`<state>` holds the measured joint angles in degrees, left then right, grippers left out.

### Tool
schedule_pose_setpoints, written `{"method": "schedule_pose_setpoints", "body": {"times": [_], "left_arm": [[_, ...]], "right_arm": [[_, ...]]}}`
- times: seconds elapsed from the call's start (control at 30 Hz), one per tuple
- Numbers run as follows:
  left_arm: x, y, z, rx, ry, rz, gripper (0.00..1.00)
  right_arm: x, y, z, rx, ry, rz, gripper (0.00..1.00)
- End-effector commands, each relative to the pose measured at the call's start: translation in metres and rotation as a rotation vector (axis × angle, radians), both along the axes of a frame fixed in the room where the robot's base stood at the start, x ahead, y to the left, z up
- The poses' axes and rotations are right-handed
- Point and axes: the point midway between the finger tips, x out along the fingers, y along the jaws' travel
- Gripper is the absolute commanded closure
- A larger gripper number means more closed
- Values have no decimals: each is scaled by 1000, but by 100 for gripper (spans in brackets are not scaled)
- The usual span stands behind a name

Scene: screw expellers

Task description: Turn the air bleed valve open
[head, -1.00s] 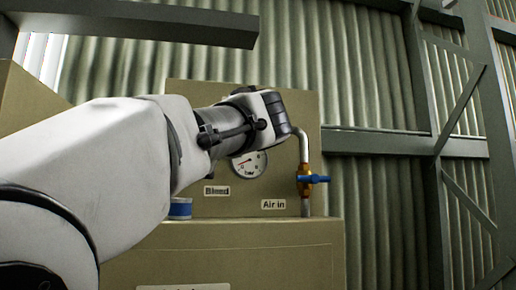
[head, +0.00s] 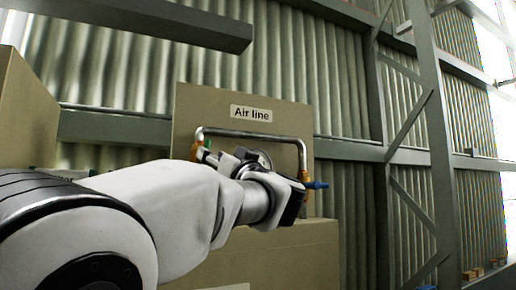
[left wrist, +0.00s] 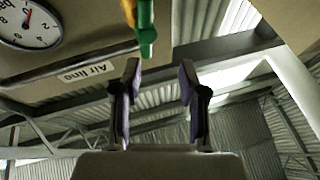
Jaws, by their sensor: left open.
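The green valve handle (head: 207,144) shows at the left end of the air line pipe, on a brass body (head: 196,153). My left gripper (head: 213,158) is close to it and partly hides the valve and gauge. In the left wrist view the green handle (left wrist: 146,32) hangs from a yellow body at the top, just beyond the fingertips and nearer the left finger. My left gripper (left wrist: 160,72) is open there with nothing between its fingers. A gap seems to separate handle and fingertips. My right gripper is not in view.
The panel (head: 190,105) carries an "Air line" label (head: 251,114) and a metal pipe (head: 250,133). A blue-handled valve (head: 316,185) stands at the pipe's right end. A gauge (left wrist: 30,22) shows in the left wrist view. A dark beam (head: 150,22) crosses at upper left.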

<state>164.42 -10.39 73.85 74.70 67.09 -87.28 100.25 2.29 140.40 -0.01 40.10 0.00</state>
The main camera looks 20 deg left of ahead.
Motion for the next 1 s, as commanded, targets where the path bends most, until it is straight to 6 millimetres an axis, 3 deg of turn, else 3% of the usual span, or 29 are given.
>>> {"method": "schedule_pose_setpoints", "body": {"times": [0.13,0.5,0.8,0.83,0.93,1.0], "left_arm": [[14,9,-3,-11,30,-2,58],[42,61,22,-10,27,-4,58],[46,65,22,-6,26,-6,58],[46,65,21,-6,26,-6,65],[45,65,21,-6,27,-6,100],[46,65,22,-6,26,-6,100]], "right_arm": [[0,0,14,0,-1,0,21],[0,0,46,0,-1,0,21],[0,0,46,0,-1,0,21],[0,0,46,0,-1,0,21],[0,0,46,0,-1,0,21],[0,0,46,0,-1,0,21]]}}
